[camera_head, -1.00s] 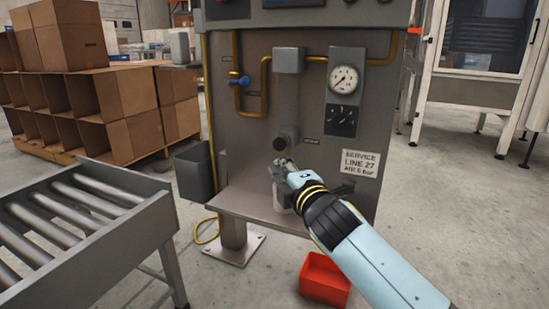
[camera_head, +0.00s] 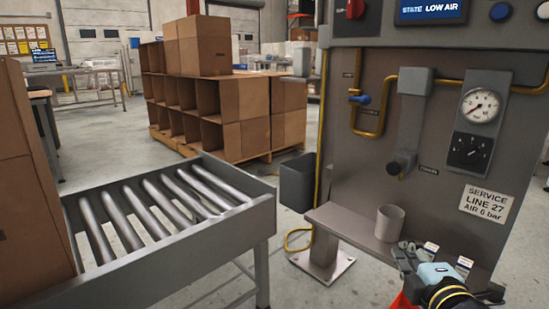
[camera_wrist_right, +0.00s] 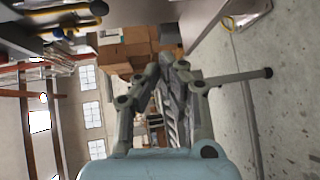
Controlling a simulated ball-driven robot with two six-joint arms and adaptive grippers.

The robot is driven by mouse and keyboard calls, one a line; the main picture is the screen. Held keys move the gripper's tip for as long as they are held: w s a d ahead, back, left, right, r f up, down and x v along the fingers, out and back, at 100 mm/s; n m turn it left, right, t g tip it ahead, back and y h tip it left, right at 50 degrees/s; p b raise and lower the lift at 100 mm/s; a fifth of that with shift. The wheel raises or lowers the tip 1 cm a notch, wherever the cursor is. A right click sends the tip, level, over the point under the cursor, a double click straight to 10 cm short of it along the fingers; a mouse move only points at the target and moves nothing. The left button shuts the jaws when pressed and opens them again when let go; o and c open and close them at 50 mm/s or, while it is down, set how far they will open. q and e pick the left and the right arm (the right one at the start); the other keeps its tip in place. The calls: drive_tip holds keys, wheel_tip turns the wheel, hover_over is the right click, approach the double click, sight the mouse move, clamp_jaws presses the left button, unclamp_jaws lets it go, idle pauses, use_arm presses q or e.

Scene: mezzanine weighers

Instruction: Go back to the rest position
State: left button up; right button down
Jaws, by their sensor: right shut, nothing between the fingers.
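My right gripper (camera_head: 415,250) is at the lower right in the head view, in front of the panel's shelf and low beside a grey cup. In the right wrist view its fingers (camera_wrist_right: 168,62) are together with nothing between them. The grey service panel (camera_head: 440,150) stands behind it, with a gauge (camera_head: 481,105), a blue-handled valve (camera_head: 360,99), a dark knob fitting (camera_head: 402,164) and a screen reading "STATE LOW AIR" (camera_head: 432,10). The grey cup (camera_head: 390,223) stands upright on the shelf (camera_head: 345,222). My left gripper does not show.
A roller conveyor (camera_head: 170,235) fills the left front, with a cardboard box (camera_head: 28,190) at its left end. Stacked cartons (camera_head: 245,105) stand on a pallet behind. A dark bin (camera_head: 297,182) hangs beside the panel. A red bin (camera_head: 403,301) partly shows below my gripper.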

drive_tip(key=s+d+f+m+g, duration=0.2)
drive_tip(key=s+f+m+g, duration=0.4)
drive_tip(key=s+f, duration=0.95)
drive_tip(key=s+d+f+m+g, duration=0.2)
drive_tip(key=s+f+m+g, duration=0.35)
drive_tip(key=s+f, duration=1)
use_arm(q)
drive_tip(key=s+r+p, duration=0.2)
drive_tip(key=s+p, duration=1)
drive_tip(key=p, duration=0.2)
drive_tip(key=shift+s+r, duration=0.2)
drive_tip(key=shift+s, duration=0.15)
use_arm(e)
drive_tip(key=s+r+m+g, duration=0.3)
drive_tip(key=s+m+g, duration=0.1)
drive_tip(key=s, duration=1.9)
drive_tip(key=shift+a+m, duration=0.4)
drive_tip(key=shift+m, duration=0.15)
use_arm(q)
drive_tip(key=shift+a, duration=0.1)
use_arm(e)
drive_tip(key=shift+w+y, duration=0.1)
drive_tip(key=shift+y, duration=0.2)
